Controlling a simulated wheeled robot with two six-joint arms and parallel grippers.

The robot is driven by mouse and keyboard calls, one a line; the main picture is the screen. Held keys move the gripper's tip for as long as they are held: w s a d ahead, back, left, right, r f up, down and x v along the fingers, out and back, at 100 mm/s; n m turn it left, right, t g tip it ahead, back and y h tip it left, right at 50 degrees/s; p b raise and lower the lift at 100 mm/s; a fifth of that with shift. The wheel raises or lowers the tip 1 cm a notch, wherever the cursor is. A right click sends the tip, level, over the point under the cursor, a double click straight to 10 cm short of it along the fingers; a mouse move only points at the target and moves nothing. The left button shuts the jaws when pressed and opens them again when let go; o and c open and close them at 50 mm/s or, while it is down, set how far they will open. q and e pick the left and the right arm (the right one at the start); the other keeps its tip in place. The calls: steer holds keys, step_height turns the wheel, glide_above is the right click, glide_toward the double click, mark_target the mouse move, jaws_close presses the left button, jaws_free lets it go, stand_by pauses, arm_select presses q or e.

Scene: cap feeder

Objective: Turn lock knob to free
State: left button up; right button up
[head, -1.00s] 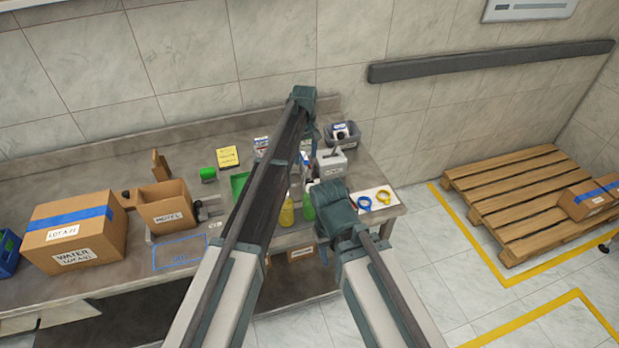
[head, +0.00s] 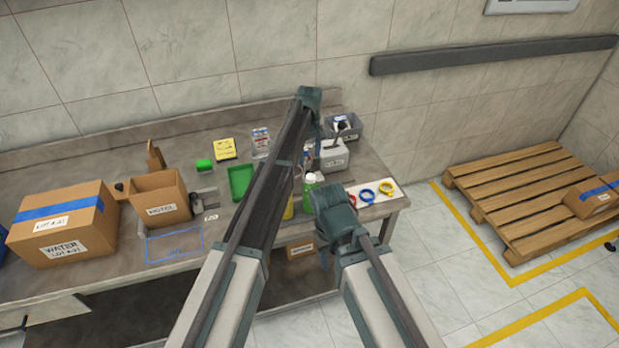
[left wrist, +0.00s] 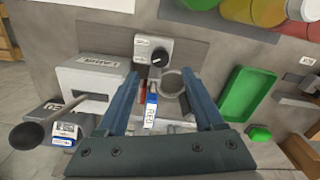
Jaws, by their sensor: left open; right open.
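In the left wrist view a black round knob (left wrist: 159,57) sits on a small pale plate with a printed label. Its pointer direction is too small to read. A grey ring-shaped opening (left wrist: 171,84) lies just below it. My left gripper (left wrist: 160,74) is open, its fingers on either side of the space below the knob, apart from it and with nothing held. In the head view my left gripper (head: 311,148) hangs over the back of the bench, and my left arm hides the knob. My right gripper (head: 324,260) is lower, at the bench's front edge, mostly hidden by its wrist.
A grey box with a slot (left wrist: 95,82) and a ball-ended lever (left wrist: 27,135) stand left of my left fingers. A blue-and-white labelled item (left wrist: 151,108) is between them.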

mark_target(309, 172)
arm_select(q)
step_height(309, 172, down, 8)
steer(key=b, duration=0.6)
steer(key=shift+r+b, duration=0.2)
steer(key=shift+b, duration=0.1)
jaws_close()
